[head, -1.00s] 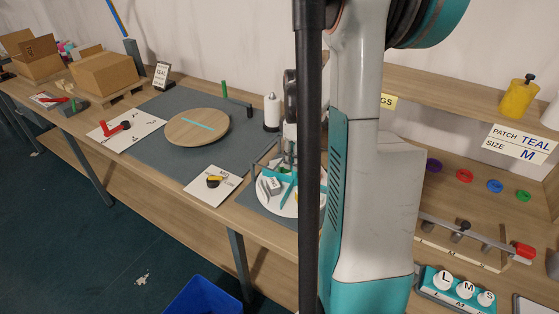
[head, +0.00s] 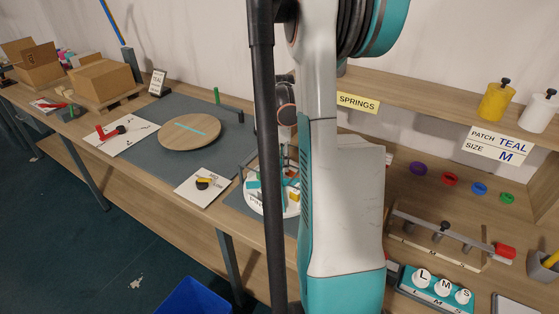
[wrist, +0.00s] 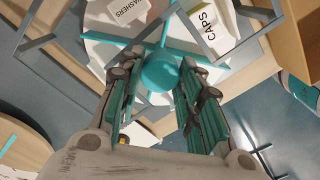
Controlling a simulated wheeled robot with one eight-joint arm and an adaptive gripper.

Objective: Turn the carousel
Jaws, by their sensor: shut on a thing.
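The carousel is a white round tray with teal dividers; its rim shows in the head view (head: 262,207), partly hidden behind the dark pole and my arm. In the wrist view the carousel (wrist: 105,52) lies below my gripper (wrist: 160,78), with compartments labelled WASHERS (wrist: 125,10) and CAPS (wrist: 208,35). A round teal knob (wrist: 158,70) stands at its centre. My gripper's two fingers sit on either side of this knob, shut on it. In the head view my gripper is mostly hidden over the carousel.
A wooden round board (head: 190,131) lies on the grey mat left of the carousel. A white card with a black-and-yellow dial (head: 203,183) lies at the front edge. A teal block with L, M, S knobs (head: 438,290) stands to the right. Grey bars (wrist: 270,15) cross near the carousel.

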